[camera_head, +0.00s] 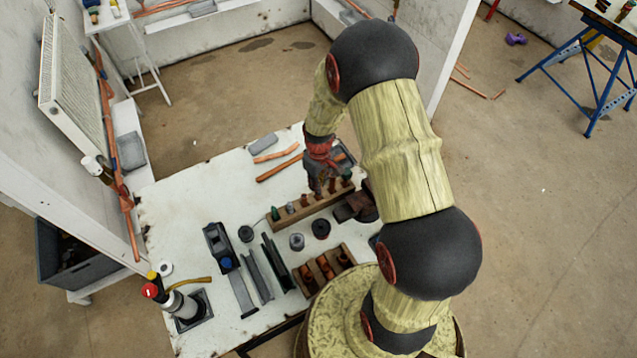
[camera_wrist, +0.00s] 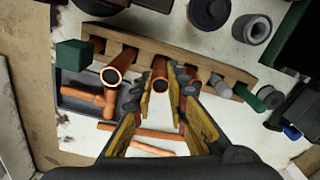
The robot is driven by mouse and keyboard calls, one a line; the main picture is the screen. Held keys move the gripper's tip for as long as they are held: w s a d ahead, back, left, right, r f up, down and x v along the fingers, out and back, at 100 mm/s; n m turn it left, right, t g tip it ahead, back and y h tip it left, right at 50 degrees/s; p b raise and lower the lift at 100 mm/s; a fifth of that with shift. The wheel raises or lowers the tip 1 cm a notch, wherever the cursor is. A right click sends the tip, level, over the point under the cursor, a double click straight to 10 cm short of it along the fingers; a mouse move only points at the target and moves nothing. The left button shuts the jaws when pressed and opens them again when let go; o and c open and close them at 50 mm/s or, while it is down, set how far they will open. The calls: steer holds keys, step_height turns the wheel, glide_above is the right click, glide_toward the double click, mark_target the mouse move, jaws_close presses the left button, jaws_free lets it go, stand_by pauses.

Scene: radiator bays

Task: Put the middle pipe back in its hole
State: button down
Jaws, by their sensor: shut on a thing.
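My gripper (camera_head: 319,184) is over the far side of the wooden rack (camera_head: 290,222), pointing down. In the wrist view, its fingers (camera_wrist: 161,100) are shut on a copper pipe (camera_wrist: 160,68), the middle one of three. The held pipe is in line with the wooden rack (camera_wrist: 226,68). I cannot tell whether its lower end is in a hole or above it. A copper pipe (camera_wrist: 113,73) stands to its left and another copper pipe (camera_wrist: 190,75) close to its right. The hole under the held pipe is hidden.
A green block-like piece (camera_wrist: 72,55), a grey piece (camera_wrist: 221,90) and a green cylinder (camera_wrist: 268,97) share the rack's row. Loose copper pipes (camera_head: 278,166) lie behind it. A second wooden rack (camera_head: 300,282), dark rails (camera_head: 256,277) and a vise (camera_head: 358,207) stand nearby.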

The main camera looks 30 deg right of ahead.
steer(key=shift+f+b, duration=0.35)
steer(key=shift+f, duration=0.1)
stand_by(0.3)
steer(key=c, duration=1.7)
jaws_free()
steer(key=shift+r, duration=0.1)
steer(key=shift+r+p, duration=2.3)
steer(key=shift+r, duration=1.2)
